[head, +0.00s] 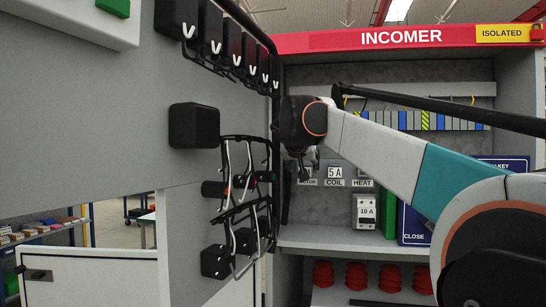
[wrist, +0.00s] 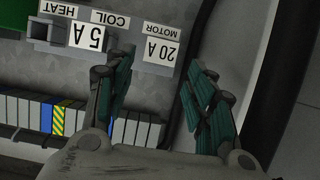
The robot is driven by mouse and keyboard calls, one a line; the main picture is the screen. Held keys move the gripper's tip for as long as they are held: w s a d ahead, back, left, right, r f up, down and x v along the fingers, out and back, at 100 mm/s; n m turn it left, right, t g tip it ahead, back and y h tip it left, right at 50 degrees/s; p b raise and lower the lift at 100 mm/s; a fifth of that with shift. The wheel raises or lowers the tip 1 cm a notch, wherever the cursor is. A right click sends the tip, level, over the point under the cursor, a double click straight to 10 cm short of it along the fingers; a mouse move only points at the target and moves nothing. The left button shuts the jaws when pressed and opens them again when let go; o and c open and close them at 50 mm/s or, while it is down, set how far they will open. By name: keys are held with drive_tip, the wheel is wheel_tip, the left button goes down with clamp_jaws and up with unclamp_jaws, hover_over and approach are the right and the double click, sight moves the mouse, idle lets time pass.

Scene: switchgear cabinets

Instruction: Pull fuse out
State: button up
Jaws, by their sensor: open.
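A white fuse unit marked 10 A (head: 367,212) stands upright on the cabinet shelf, below the HEAT label (head: 361,183). The COIL label (head: 335,183) has a 5 A sign (head: 336,172) over it. My gripper (head: 300,168) is in front of the panel near the MOTOR label, partly hiding it in the head view. In the wrist view the labels appear upside down in order, and my gripper (wrist: 159,66) is open, its teal fingers apart near the 20 A sign (wrist: 160,50). Nothing shows held between them.
Black hooks and handles (head: 240,200) stick out from the grey door at left. A row of terminal blocks (head: 430,121) runs along the back panel. Red insulators (head: 357,276) stand below the shelf. A blue sign (head: 412,228) is right of the 10 A unit.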

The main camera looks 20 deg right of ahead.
drive_tip(key=x, duration=0.6)
drive_tip(key=shift+w+d+f+p, duration=0.1)
drive_tip(key=shift+w+d+p, duration=0.05)
drive_tip(key=shift+p, duration=0.15)
drive_tip(key=shift+c, duration=0.2)
clamp_jaws()
